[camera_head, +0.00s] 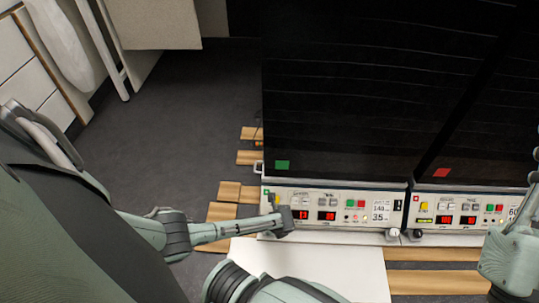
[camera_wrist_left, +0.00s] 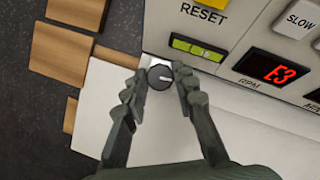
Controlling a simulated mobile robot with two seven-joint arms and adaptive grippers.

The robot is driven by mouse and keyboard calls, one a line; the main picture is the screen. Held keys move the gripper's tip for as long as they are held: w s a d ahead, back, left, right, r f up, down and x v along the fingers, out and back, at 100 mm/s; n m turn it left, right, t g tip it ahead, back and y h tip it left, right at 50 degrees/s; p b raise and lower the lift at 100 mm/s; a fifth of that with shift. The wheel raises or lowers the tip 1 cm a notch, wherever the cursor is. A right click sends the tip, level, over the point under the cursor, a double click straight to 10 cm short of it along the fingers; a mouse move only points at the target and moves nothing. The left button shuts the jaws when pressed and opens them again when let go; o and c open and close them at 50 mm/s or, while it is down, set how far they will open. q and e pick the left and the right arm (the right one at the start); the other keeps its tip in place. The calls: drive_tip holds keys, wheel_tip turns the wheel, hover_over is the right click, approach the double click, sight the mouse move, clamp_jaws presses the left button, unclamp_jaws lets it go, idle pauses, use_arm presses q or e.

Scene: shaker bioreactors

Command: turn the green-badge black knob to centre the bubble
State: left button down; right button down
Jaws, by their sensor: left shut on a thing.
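The green-badge bioreactor (camera_head: 330,110) stands on the left, with a green square badge (camera_head: 282,165) on its dark front. In the left wrist view, the black knob (camera_wrist_left: 160,77) with a pale pointer line sits below the panel's lower edge. My left gripper (camera_wrist_left: 158,88) has its fingers on both sides of this knob and is shut on it. In the head view my left gripper (camera_head: 286,219) is at the panel's lower left corner and hides the knob. A yellow-green bubble level (camera_wrist_left: 197,48) is beside the knob; the bubble's exact position is too small to tell.
A red-badge bioreactor (camera_head: 478,135) stands close on the right, with its own black knob (camera_head: 417,233). Wooden slats (camera_head: 235,192) and a white board (camera_head: 320,262) lie below the panels. Dark floor (camera_head: 180,130) is free on the left. My right arm shows at the right edge.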

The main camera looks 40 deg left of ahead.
use_arm(q)
drive_tip(key=shift+a, duration=0.1)
drive_tip(key=c, duration=1.2)
unclamp_jaws()
drive_tip(key=v, duration=1.2)
